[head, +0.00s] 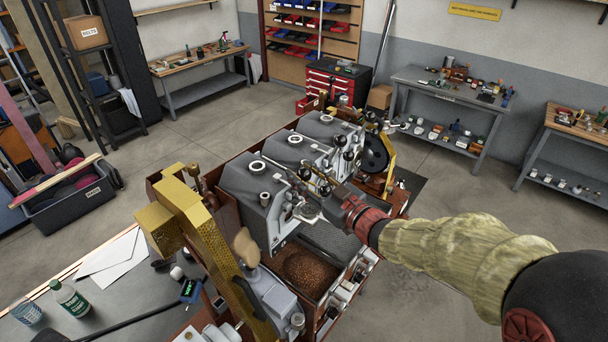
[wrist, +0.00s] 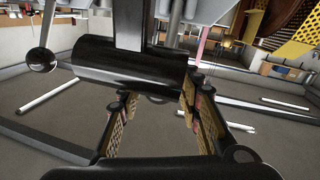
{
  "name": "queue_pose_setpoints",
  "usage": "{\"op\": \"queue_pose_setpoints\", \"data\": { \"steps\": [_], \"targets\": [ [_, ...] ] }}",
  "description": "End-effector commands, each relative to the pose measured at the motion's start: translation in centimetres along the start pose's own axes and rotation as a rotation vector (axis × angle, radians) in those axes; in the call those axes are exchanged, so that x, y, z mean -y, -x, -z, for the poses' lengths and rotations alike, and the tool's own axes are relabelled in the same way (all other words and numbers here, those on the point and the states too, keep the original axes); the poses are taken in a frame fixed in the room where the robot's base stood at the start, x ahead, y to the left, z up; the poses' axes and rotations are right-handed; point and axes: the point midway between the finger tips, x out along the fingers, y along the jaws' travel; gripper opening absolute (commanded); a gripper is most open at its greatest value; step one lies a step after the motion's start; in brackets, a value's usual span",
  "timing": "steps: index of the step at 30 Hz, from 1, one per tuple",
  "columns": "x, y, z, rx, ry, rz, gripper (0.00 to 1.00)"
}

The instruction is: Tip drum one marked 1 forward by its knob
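The roaster has a row of grey drum housings with pale ringed openings: the nearest (head: 240,180), a middle one (head: 283,148) and a far one (head: 325,125). I cannot read a number 1 on any. Black round knobs (head: 349,155) stand along their right side. My gripper (head: 308,208) is at the front right of the nearest housing, seen small in the head view. In the wrist view, my gripper (wrist: 158,105) has its fingers apart with nothing visible between the tips. A black cylindrical handle (wrist: 115,62) on an upright stem is close ahead, and a black ball knob (wrist: 40,60) is left of it. Contact is unclear.
A brass-coloured perforated chute (head: 190,215) rises left of the drums. A tray of brown beans (head: 308,270) lies in front, below my arm. A grey bench with a green bottle (head: 69,298) is at lower left. Floor is open on the right.

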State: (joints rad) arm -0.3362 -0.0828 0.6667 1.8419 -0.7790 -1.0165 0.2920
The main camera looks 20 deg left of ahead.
Motion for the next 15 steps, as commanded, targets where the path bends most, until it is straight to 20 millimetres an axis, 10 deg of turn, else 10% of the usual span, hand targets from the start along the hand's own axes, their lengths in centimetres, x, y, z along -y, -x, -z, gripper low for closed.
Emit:
{"op": "queue_pose_setpoints", "data": {
  "steps": [15],
  "targets": [
    [0.0,0.01,0.01,0.0,0.0,0.0,0.03]
  ]
}}
